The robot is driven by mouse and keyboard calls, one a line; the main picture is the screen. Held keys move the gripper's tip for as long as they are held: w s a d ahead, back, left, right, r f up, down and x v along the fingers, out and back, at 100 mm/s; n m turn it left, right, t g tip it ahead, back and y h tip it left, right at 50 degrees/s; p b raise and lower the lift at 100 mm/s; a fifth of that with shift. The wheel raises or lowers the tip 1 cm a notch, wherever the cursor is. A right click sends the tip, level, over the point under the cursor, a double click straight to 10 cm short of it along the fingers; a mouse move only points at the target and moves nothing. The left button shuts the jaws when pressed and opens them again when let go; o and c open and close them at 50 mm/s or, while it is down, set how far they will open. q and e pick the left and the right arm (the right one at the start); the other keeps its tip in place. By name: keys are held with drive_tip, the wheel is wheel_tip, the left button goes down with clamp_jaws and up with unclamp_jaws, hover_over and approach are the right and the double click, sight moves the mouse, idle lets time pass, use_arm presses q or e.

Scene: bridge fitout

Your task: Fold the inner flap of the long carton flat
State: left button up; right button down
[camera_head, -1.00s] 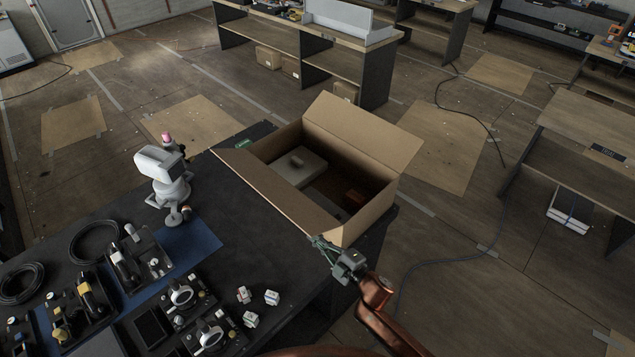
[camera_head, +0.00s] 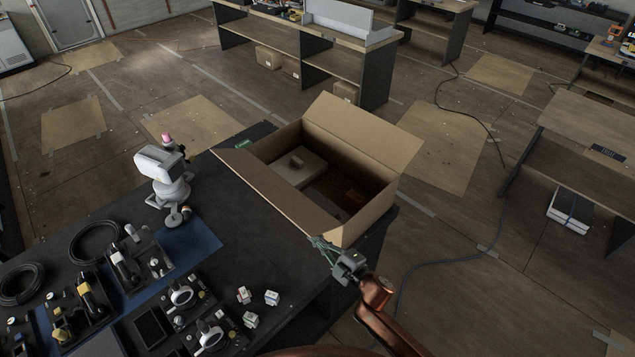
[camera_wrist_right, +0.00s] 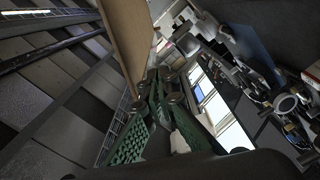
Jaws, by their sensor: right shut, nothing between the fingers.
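The long carton (camera_head: 376,218) stands open on the far right end of the dark table. One long flap (camera_head: 362,139) stands up and leans outward on the far side. The other long flap (camera_head: 272,190) slopes outward over the table on the near side. Inside are a pale block (camera_head: 297,170) and a reddish-brown item (camera_head: 354,197). My right gripper (camera_head: 318,243) is shut and empty at the near corner of the carton, by the end of the near flap; I cannot tell if it touches. In the right wrist view a brown cardboard panel (camera_wrist_right: 126,40) rises beyond the fingers (camera_wrist_right: 152,105). My left gripper is out of view.
The dark table (camera_head: 240,245) carries a white device (camera_head: 165,175) on a stand, black cable coils (camera_head: 94,243), trays of parts and several small white blocks (camera_head: 250,319). A long workbench (camera_head: 300,45) stands behind.

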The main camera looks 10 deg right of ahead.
sight(319, 232)
drive_tip(key=r+p, duration=0.1)
drive_tip(key=w+d+r+p, duration=0.1)
drive_tip(key=shift+d+r, duration=0.1)
drive_tip(key=shift+r, duration=0.3)
drive_tip(key=shift+d+r+p, duration=0.1)
drive_tip(key=shift+p, duration=0.2)
drive_tip(key=shift+w+d+r+p, duration=0.35)
drive_tip(key=shift+r+p, duration=0.1)
drive_tip(key=shift+r, duration=0.1)
drive_tip(key=shift+w+d+r+p, duration=0.2)
drive_tip(key=shift+d+r+p, duration=0.1)
drive_tip(key=shift+r+p, duration=0.15)
drive_tip(key=shift+w+d+r, duration=0.1)
drive_tip(key=shift+d+r, duration=0.05)
